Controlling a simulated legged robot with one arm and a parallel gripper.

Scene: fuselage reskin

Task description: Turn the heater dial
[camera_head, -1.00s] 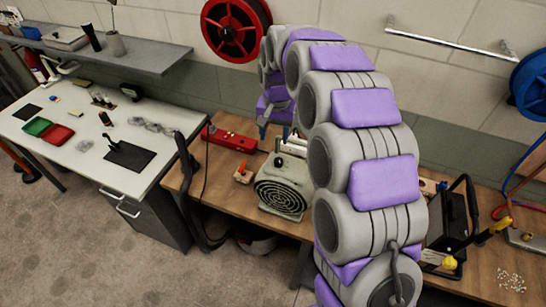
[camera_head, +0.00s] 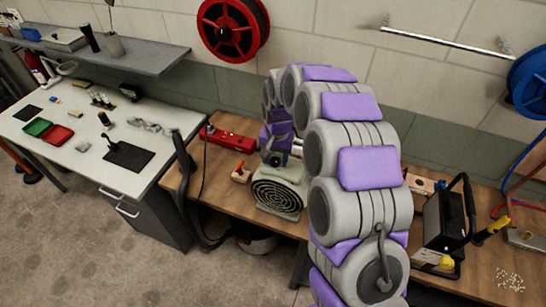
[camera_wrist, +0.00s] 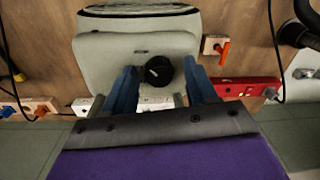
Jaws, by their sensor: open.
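The heater (camera_head: 279,190) is a pale grey-green box with a round black grille, standing on the wooden bench. Its black dial (camera_wrist: 158,71) shows in the wrist view on the heater's top face (camera_wrist: 110,60), with a pale pointer mark. My gripper (camera_wrist: 160,82) is open, with one blue-grey finger on each side of the dial.
A red power strip (camera_head: 230,143) and a small block with an orange switch (camera_head: 240,173) are left of the heater. White sockets (camera_wrist: 155,103) lie behind it. A black cable hangs over the bench's left edge.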

